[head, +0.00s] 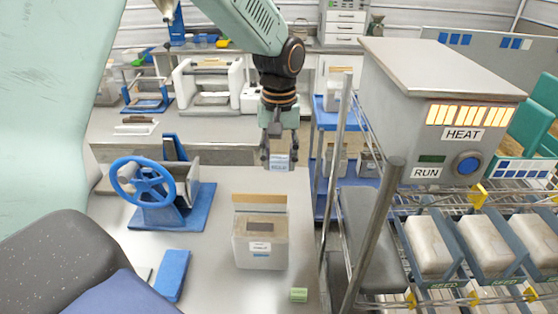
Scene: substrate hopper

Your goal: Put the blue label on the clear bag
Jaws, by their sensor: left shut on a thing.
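My left gripper (279,152) points down above the bench and is shut on a small pale blue-and-white piece, which looks like the blue label (281,162). The clear bag (260,244) stands upright on the bench, below and slightly left of the gripper, with a gap between them. It is filled with pale material and has a tan folded top. Its front has a small white-and-dark label and a thin blue mark lower down. My right gripper is not in view.
A blue handwheel device (145,182) stands left of the bag. A blue block (173,275) and a small green block (299,295) lie on the bench. A wire rack with a HEAT/RUN machine (440,85) and several filled bags stands close on the right.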

